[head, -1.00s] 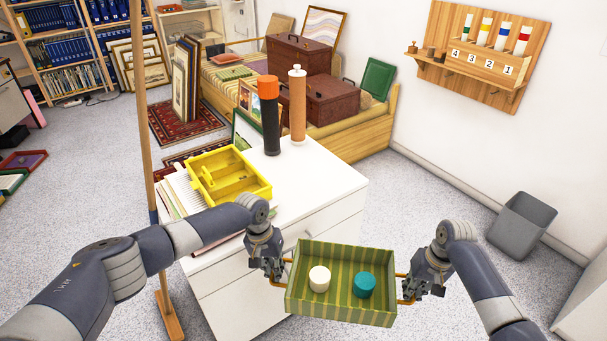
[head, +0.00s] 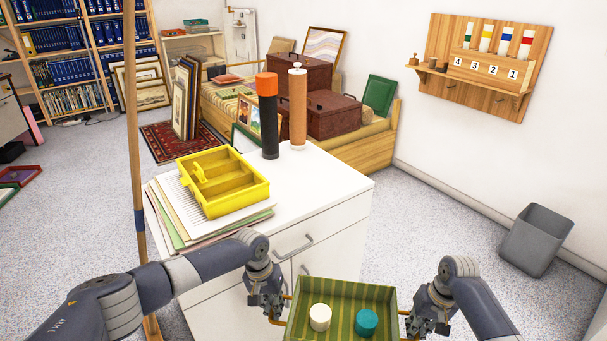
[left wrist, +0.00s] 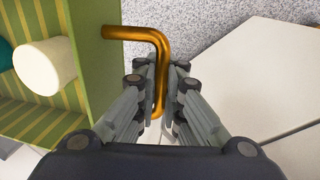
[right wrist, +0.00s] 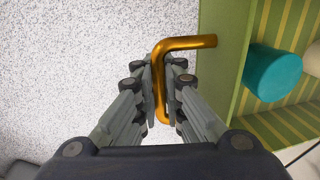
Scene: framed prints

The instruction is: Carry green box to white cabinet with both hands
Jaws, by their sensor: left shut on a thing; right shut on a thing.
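The green striped box (head: 343,293) is held between my two arms at the bottom of the head view. It is open on top and holds a white cylinder (head: 320,317) and a teal cylinder (head: 366,322). My left gripper (head: 272,308) is shut on its left brass handle (left wrist: 158,62). My right gripper (head: 410,322) is shut on its right brass handle (right wrist: 162,72). The white cabinet (head: 330,190) stands in front of me, with the box at its near right, apart from its top. The box's lower part is cut off in the head view.
On the cabinet top are a yellow tray (head: 241,181) on stacked papers (head: 178,217), a black cylinder with orange cap (head: 268,120) and a brown cylinder (head: 298,110). The top's right part is bare. A wooden pole (head: 133,130) stands left; a grey bin (head: 535,238) stands right.

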